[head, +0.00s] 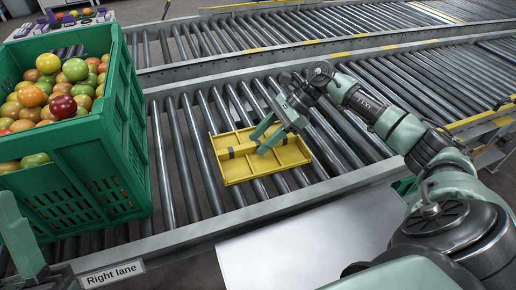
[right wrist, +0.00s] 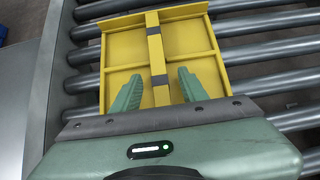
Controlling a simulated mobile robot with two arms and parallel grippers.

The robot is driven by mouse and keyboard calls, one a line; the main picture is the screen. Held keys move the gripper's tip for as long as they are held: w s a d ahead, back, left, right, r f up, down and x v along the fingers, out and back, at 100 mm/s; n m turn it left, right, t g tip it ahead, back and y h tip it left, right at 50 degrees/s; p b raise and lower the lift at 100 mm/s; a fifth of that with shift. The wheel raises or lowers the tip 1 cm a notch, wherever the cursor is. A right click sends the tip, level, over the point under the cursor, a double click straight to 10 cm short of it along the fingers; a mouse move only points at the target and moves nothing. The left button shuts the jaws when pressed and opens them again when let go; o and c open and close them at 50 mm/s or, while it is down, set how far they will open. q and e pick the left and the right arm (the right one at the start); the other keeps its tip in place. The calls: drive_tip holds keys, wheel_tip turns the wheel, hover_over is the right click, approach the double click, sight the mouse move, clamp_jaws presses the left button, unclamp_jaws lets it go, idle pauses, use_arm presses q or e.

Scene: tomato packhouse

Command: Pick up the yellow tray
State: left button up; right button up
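The yellow tray (head: 238,172) lies on the rollers of the near conveyor lane, in the middle of the head view. It is shallow, looks empty, and has a raised central bar with dark bands. My right gripper (head: 264,138) is over the tray. In the right wrist view its two green fingers (right wrist: 159,78) are apart, one on each side of the tray's central bar (right wrist: 157,60). I cannot tell whether they touch the tray (right wrist: 122,52).
A green crate (head: 92,165) full of red, orange and green tomatoes (head: 45,95) stands left of the tray on the rollers. A "Right lane" sign (head: 113,273) marks the near rail. Rollers right of the tray are clear. Another roller lane (head: 290,28) runs behind.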

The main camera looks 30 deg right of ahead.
clamp_jaws()
